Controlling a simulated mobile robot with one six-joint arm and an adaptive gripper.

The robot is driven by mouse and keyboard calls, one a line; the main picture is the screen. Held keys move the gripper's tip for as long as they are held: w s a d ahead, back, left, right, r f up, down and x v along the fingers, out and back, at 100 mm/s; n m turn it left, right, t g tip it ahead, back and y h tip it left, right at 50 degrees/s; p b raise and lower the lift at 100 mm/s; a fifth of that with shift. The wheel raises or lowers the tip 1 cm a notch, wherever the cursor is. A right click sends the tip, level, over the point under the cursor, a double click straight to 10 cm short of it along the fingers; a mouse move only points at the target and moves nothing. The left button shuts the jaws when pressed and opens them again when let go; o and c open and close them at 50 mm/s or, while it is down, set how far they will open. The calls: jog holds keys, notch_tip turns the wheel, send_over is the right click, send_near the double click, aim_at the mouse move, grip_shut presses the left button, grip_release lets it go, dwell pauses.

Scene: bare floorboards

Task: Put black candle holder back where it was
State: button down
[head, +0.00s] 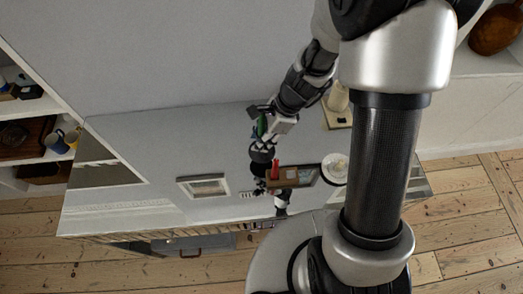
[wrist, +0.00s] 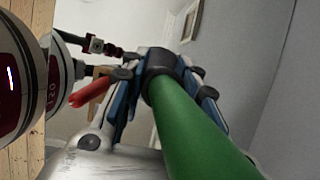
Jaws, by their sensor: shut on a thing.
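The black candle holder shows in the wrist view (wrist: 160,63) as a dark ring around the far end of a green candle (wrist: 190,125). The candle runs from it toward the camera. My gripper (wrist: 166,75) is shut on the holder, with blue-padded fingers on both sides. In the head view my gripper (head: 267,141) is above the glossy tabletop (head: 130,200). The green candle (head: 262,125) shows beside it, with a dark rounded part (head: 262,153) below, likely the holder. I cannot tell whether it touches the top.
A cream object (head: 338,99) stands on a small board (head: 337,121) right of my gripper. A white round dish (head: 335,167) and a red item (head: 275,169) are close by; some may be reflections. Shelves with mugs (head: 57,142) are at left. The top's left part looks clear.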

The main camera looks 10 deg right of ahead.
aim_at(259, 157)
jog(key=shift+f+b, duration=1.15)
jog(key=shift+f, duration=1.45)
jog(key=shift+f, duration=0.1)
jog(key=c, duration=1.7)
grip_release()
jog(key=shift+f, duration=0.1)
jog(key=o, duration=0.5)
jog(key=shift+c, duration=0.2)
